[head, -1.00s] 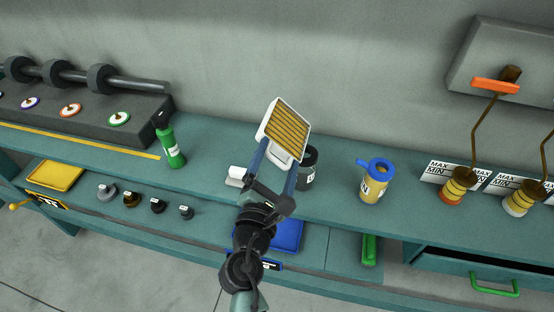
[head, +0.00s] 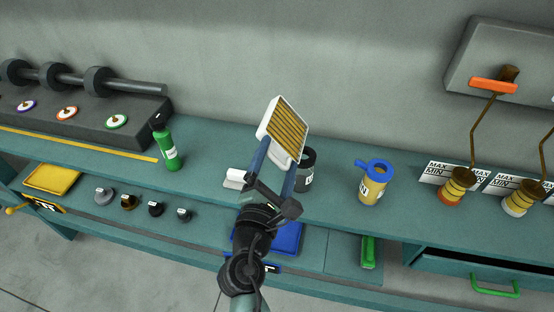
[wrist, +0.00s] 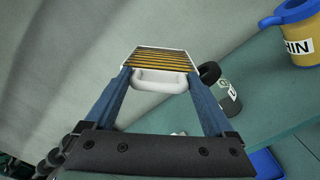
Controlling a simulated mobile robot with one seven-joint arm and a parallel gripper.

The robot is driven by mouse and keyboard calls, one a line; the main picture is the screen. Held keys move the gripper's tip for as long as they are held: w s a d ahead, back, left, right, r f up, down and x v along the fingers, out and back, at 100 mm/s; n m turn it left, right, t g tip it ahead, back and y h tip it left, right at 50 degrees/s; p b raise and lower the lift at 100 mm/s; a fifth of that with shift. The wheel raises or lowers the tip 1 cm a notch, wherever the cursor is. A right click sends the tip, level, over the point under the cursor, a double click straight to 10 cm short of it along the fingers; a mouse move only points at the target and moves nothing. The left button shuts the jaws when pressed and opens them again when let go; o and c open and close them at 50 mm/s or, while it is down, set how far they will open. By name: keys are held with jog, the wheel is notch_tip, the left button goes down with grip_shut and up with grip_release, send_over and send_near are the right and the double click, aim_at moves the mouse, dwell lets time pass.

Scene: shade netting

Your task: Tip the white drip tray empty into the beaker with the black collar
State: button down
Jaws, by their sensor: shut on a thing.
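The white drip tray (head: 271,103) has a slatted yellow-brown face and a white loop handle. My gripper (head: 277,158) is shut on it by the handle end and holds it raised above the bench, steeply tilted. In the wrist view the tray (wrist: 160,56) is beyond the fingertips, with the handle (wrist: 160,81) between the blue fingers. The beaker with the black collar (head: 306,176) stands on the bench just right of and below the tray, partly behind my gripper. It also shows in the wrist view (wrist: 228,97), right of the right finger. Its inside is hidden.
A yellow can with a blue rim (head: 371,186) stands right of the beaker. A green bottle (head: 169,147) stands to the left. A white block (head: 236,179) is beside my gripper. Dip gauges (head: 456,187) are at the right.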

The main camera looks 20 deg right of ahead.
jog(key=shift+s+d+r+m+b, duration=0.25)
jog(key=shift+m+b, duration=0.1)
jog(key=shift+m, duration=0.55)
jog(key=shift+s+d+r+m+b, duration=0.1)
jog(key=shift+d+r+m+b, duration=0.2)
jog(key=shift+m, duration=0.6)
jog(key=shift+s+d+r+m+b, duration=0.25)
jog(key=shift+m+b, duration=0.15)
jog(key=shift+m, duration=0.5)
dwell(0.7)
jog(key=shift+s+d+r+m+b, duration=0.15)
jog(key=shift+d+m+b, duration=0.25)
jog(key=shift+m, duration=0.55)
jog(key=shift+s+d+f+m+b, duration=0.1)
jog(key=shift+s+d+m+b, duration=0.25)
jog(key=shift+m, duration=0.55)
jog(key=shift+s+d+r+m+b, duration=0.2)
jog(key=shift+m+b, duration=0.25)
jog(key=shift+m, duration=0.5)
dwell(1.8)
